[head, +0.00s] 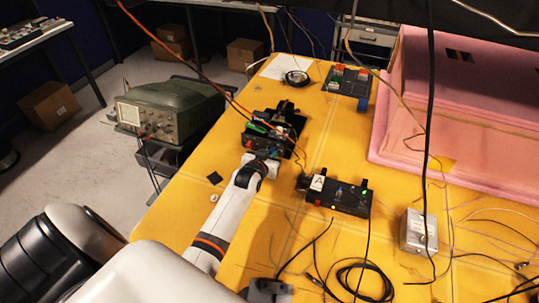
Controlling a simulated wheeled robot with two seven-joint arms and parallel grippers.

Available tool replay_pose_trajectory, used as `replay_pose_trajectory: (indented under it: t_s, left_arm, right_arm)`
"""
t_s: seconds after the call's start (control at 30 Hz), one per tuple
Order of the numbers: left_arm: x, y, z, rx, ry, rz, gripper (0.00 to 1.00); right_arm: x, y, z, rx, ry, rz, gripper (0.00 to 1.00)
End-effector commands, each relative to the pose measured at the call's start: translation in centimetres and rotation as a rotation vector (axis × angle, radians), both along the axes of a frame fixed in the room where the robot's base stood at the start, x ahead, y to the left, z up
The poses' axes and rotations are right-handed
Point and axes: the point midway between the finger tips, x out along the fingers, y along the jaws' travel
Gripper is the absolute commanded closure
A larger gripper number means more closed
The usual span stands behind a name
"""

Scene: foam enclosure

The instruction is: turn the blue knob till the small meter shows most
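My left arm reaches up across the yellow table, and its gripper (264,156) is at the near edge of a black device (285,122) with green, red and blue parts. The fingertips are small and partly hidden, so I cannot tell whether they are open, shut or touching. A black box marked A (345,198) sits to the right, with a small blue part (339,191) and a green light on top. Another box (348,79) at the back has a blue part (363,104) at its near side. I cannot make out which part is the knob, or any meter reading.
A pink foam enclosure (460,115) fills the back right of the yellow table (190,222). A metal box (418,232) and coiled black cable (362,282) lie at the front right. Wires hang across the view. An oscilloscope (170,108) stands left of the table.

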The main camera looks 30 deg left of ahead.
Motion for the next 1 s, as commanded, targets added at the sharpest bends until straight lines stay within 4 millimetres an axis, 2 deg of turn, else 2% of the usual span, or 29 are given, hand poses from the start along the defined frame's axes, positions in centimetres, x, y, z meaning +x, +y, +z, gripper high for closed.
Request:
replay_pose_trajectory:
  t_s: [0.43, 0.67, 1.0]
  left_arm:
    - [0.0, -0.2, 0.0, 0.078, 0.019, 0.000, 1.00]
    - [0.1, -0.4, -0.2, 0.239, 0.058, 0.001, 1.00]
    - [0.2, -0.6, -0.6, 0.516, 0.124, 0.001, 1.00]
  right_arm:
    - [-0.1, 0.0, 0.2, 0.001, 0.001, 0.000, 0.64]
    - [-0.1, 0.1, -0.2, 0.001, 0.001, 0.000, 0.64]
    - [-0.1, 0.1, -2.6, 0.002, 0.001, 0.000, 0.64]
